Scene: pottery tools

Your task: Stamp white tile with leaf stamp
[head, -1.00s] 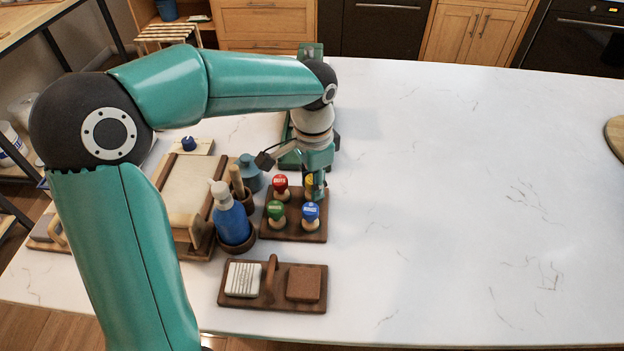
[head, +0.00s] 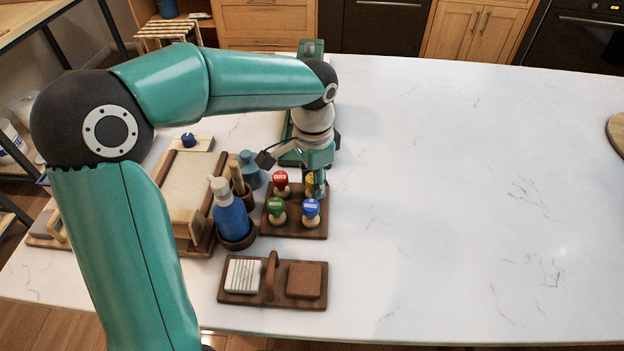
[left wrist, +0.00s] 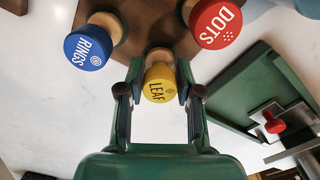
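The yellow leaf stamp (left wrist: 159,82), labelled LEAF, stands in the brown stamp rack (head: 302,230). It also shows in the head view (head: 310,178), partly hidden by my gripper. My left gripper (left wrist: 159,70) is over the rack with one finger on each side of the yellow head. Slim gaps show between the fingers and the stamp, so it looks open around it. I cannot clearly make out a white tile; a pale slab (head: 190,180) lies on the wooden tray at left. My right gripper is out of view.
Red DOTS (left wrist: 215,24), blue RINGS (left wrist: 87,48) and green (head: 277,206) stamps stand close around the leaf stamp. A blue bottle (head: 231,219) is left of the rack. A board with two blocks (head: 268,292) lies in front. The table at right is clear.

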